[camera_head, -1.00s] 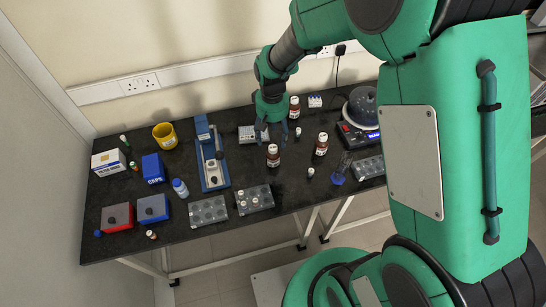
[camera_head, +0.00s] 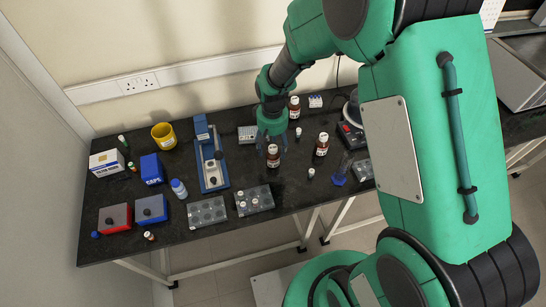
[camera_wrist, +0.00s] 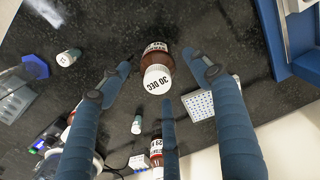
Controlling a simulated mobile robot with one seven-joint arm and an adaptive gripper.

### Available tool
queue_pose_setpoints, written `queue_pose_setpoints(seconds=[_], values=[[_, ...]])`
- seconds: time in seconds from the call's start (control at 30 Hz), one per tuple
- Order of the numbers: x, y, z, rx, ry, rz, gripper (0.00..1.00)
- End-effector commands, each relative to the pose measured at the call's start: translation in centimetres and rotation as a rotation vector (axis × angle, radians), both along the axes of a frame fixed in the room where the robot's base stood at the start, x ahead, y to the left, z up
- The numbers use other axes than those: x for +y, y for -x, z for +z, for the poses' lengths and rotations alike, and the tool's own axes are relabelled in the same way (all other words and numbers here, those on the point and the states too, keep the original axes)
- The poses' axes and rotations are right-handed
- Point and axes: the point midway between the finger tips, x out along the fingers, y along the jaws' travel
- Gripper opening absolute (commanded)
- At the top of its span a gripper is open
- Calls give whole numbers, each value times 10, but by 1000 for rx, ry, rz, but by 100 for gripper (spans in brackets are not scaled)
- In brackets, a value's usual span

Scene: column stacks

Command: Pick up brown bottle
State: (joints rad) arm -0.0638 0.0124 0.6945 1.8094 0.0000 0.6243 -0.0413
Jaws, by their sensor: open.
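A brown bottle (camera_head: 273,160) with a white label stands upright on the black bench, just below my gripper (camera_head: 272,140). In the wrist view the bottle (camera_wrist: 155,55) shows its white cap, marked "30 DEC", towards the camera. My gripper's blue fingers (camera_wrist: 160,68) are spread open, with fingers to the left and right of the bottle and a third below its cap. No finger clearly touches it. Two more brown bottles stand apart: one to the right (camera_head: 321,146) and one at the back (camera_head: 294,107).
Small vials (camera_head: 298,132) and (camera_head: 311,173) stand near the bottles. A blue-based cylinder (camera_head: 340,175) is at right. A grey multi-hole block (camera_head: 247,133) and blue stand (camera_head: 214,175) are at left. Clear racks (camera_head: 207,211) and (camera_head: 254,199) lie in front.

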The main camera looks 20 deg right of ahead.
Motion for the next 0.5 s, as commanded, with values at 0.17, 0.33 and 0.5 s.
queue_pose_setpoints(seconds=[0.17,0.33,0.5], values=[[0,3,-22,3,0,0,63],[0,4,-41,3,0,0,63],[0,3,-48,1,0,0,63]])
